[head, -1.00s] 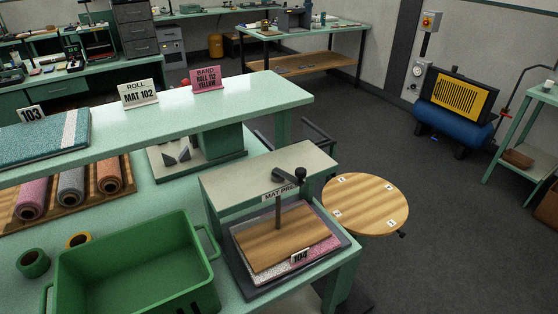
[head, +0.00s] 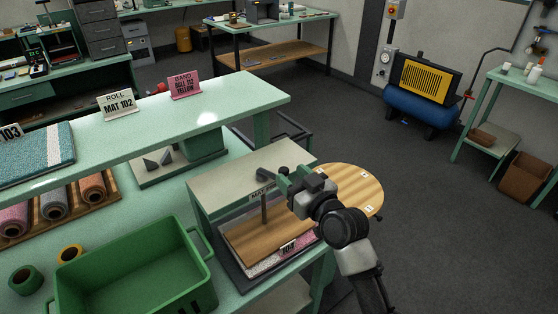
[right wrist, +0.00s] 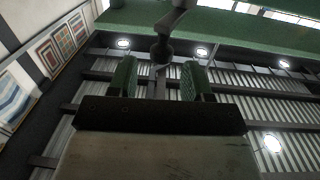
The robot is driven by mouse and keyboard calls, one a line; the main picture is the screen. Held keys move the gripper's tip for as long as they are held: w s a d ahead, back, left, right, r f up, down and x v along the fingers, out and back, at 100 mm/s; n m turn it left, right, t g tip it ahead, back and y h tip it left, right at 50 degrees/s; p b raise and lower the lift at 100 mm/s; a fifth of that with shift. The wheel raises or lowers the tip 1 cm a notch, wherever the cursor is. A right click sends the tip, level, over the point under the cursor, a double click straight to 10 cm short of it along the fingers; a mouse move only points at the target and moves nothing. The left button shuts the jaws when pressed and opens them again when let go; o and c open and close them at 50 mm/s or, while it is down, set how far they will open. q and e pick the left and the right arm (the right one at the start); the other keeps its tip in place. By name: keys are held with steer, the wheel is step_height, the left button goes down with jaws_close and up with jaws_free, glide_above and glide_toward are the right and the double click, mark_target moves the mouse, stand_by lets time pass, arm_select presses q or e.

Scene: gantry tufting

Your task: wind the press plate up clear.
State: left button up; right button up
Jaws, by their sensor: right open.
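The mat press (head: 228,178) stands on the bench corner with a pale top beam. The wooden press plate (head: 240,240) hangs on a screw post and looks down on the mat (head: 268,266), which has a 104 tag. The dark crank handle (head: 266,174) is on top of the beam, partly hidden by my right gripper (head: 286,178). That gripper is at the crank, its green fingers open. In the right wrist view the fingers (right wrist: 160,80) stand apart, with the handle's dark knob (right wrist: 161,48) just beyond and between their tips. My left gripper is out of view.
A green bin (head: 135,270) stands left of the press. A raised shelf (head: 150,135) with signs runs behind it. A round wooden table (head: 362,185) is close to its right, partly behind my right arm.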

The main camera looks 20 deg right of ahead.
mark_target(272, 173)
steer(key=p+x, duration=0.1)
steer(key=x, duration=0.4)
steer(key=shift+w+a, duration=0.2)
steer(key=shift+w, duration=0.1)
jaws_close()
